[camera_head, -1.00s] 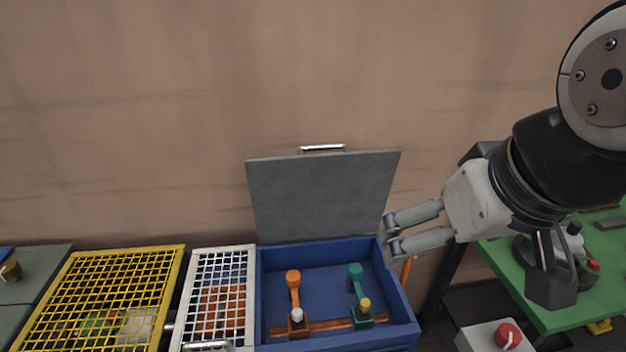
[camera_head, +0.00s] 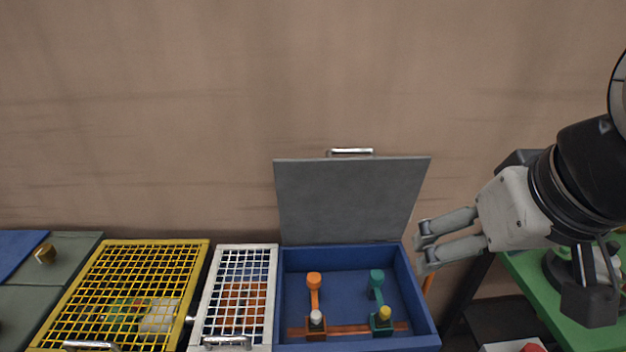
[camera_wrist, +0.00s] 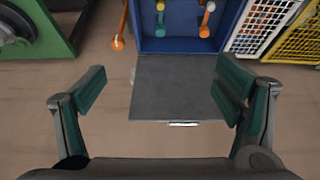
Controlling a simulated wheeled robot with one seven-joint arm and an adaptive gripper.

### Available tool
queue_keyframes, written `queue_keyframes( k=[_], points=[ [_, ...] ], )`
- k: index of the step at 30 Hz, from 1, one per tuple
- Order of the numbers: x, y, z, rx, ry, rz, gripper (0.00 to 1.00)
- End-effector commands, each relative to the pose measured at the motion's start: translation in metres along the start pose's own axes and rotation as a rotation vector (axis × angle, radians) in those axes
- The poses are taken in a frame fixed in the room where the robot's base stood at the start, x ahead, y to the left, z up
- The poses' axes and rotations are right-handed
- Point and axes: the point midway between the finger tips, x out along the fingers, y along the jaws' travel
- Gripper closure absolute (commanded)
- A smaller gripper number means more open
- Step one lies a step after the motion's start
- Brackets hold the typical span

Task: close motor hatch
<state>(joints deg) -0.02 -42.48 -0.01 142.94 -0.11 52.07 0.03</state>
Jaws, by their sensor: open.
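The motor hatch (camera_head: 350,200) is a flat grey lid standing raised at the back of a blue box (camera_head: 427,322). A silver handle (camera_head: 350,152) sits on its top edge. Inside the box are an orange lever (camera_head: 314,290) and a green lever (camera_head: 377,290). My gripper (camera_head: 424,247) is open and empty, just right of the lid's lower right side. In the wrist view the lid (camera_wrist: 178,85) shows between the open fingers, nearer the right one, and its handle (camera_wrist: 184,124) is at the near edge. I cannot tell whether a finger touches the lid.
Left of the box are a white mesh cover (camera_head: 270,300) and a yellow mesh cover (camera_head: 190,290), both lying flat. A green table (camera_head: 535,285) stands at the right. A brown wall (camera_head: 200,100) rises behind the lid.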

Motion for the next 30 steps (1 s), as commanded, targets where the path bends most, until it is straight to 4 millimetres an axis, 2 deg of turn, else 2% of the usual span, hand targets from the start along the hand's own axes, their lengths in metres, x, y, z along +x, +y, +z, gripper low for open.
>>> queue_keyframes(
  k=[1,5,9,10,17,21,27,30],
  points=[
    [0.0,0.0,-0.008,-0.001,-0.002,0.0,0.36],
    [-0.003,-0.003,-0.046,-0.003,-0.018,-0.002,0.66],
    [0.0,-0.007,-0.109,-0.003,-0.045,-0.003,0.97],
    [0.001,-0.009,-0.123,-0.003,-0.049,-0.003,1.0],
    [0.027,-0.022,-0.223,-0.004,-0.091,-0.004,1.0],
    [0.055,-0.033,-0.278,-0.005,-0.116,-0.003,1.0],
    [0.101,-0.048,-0.34,-0.002,-0.147,-0.003,1.0],
    [0.119,-0.054,-0.358,-0.002,-0.157,-0.002,1.0]
  ],
)
